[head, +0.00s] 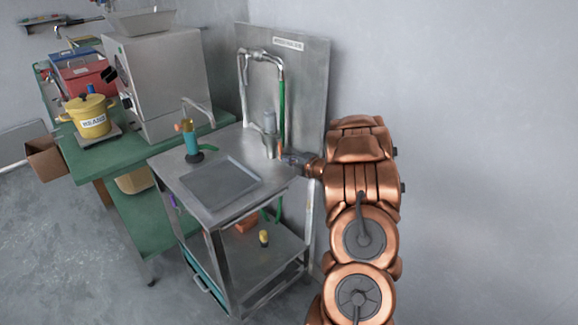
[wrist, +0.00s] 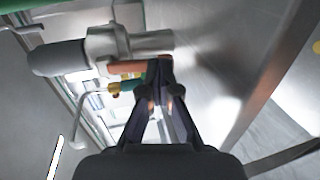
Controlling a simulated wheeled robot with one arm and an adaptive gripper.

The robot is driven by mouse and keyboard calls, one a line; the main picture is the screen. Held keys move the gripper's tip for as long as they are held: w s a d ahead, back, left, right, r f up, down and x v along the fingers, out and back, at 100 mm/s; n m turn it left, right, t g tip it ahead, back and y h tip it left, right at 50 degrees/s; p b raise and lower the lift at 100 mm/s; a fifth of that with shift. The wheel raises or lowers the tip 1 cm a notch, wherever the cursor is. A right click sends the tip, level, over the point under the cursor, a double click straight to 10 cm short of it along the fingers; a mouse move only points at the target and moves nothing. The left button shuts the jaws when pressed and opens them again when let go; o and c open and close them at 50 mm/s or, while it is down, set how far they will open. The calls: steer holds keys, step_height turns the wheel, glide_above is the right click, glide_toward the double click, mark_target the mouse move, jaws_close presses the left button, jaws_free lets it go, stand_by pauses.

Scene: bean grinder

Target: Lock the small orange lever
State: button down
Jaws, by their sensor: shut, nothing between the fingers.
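The small orange lever (head: 270,148) is on a grey metal fitting (head: 269,123) at the back right of the metal cart. In the wrist view, the lever (wrist: 128,69) shows as an orange piece below the fitting (wrist: 105,48), partly hidden by my fingers. My gripper (head: 285,157) comes in from the right, close beside the lever. In the wrist view, my gripper (wrist: 161,72) has its fingertips together at the lever's right end. The fingers are shut with nothing between them. I cannot tell whether they touch the lever.
The metal cart (head: 222,207) has a sunken grey panel. A teal-and-yellow bottle-like item (head: 190,140) stands at its back left. A bent pipe with a green section (head: 282,100) rises behind the fitting, before an upright metal panel (head: 308,85). A green table (head: 85,160) holds a grinder and yellow pot.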

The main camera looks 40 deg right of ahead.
steer(key=shift+w+f+t+b, duration=0.1)
steer(key=shift+f+t+b, duration=0.25)
steer(key=shift+b, duration=0.5)
steer(key=shift+w+a+r, duration=0.1)
steer(key=shift+w+r, duration=0.05)
steer(key=shift+r, duration=0.15)
steer(key=shift+b, duration=0.3)
steer(key=shift+s+f+b, duration=0.1)
steer(key=shift+s+b, duration=0.25)
steer(key=shift+s, duration=0.1)
steer(key=s+r+b, duration=0.2)
steer(key=s, duration=1.1)
steer(key=shift+s, duration=0.15)
